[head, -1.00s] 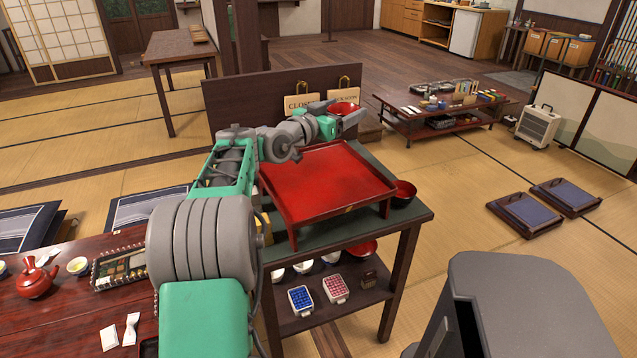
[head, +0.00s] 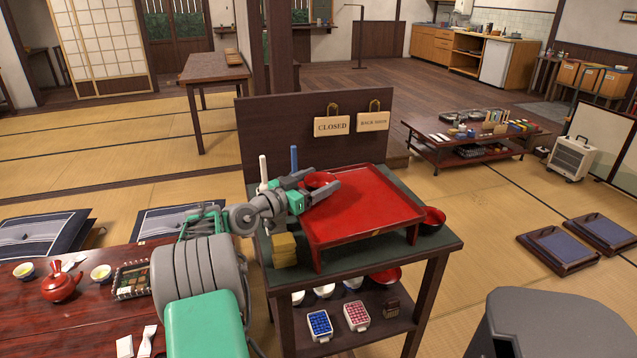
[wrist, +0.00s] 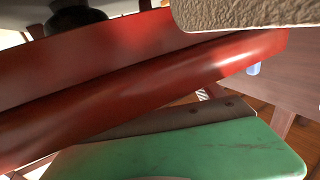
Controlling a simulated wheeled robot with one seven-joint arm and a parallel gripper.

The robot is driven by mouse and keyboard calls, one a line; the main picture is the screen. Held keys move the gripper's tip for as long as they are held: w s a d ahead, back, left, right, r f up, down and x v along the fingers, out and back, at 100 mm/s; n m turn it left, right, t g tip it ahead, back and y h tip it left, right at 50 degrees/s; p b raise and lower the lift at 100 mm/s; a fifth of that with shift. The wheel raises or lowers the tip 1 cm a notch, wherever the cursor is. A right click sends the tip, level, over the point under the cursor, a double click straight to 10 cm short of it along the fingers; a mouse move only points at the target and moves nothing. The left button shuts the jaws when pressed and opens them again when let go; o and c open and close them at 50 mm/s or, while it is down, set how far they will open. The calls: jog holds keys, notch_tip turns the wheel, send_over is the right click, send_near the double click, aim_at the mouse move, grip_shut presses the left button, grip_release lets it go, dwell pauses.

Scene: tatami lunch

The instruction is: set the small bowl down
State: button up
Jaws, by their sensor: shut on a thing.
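The small red bowl (head: 317,179) is in my gripper (head: 330,185), which is shut on it. In the head view the bowl shows at the far left part of the red tray (head: 365,212), partly hidden by the grey fingers. I cannot tell whether it touches the tray or hangs above it. In the wrist view a red curved surface (wrist: 150,85) fills the space between a grey finger at the top and a green part of my gripper below.
The tray stands on a dark side table (head: 437,240). Its surface looks bare right of my gripper. Another red bowl (head: 433,217) stands right of the tray. A dark panel (head: 290,130) with signs rises behind.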

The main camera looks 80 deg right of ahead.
jog(key=shift+r, duration=0.15)
jog(key=shift+f, duration=0.2)
jog(key=o, duration=1.4)
jog(key=shift+r, duration=0.15)
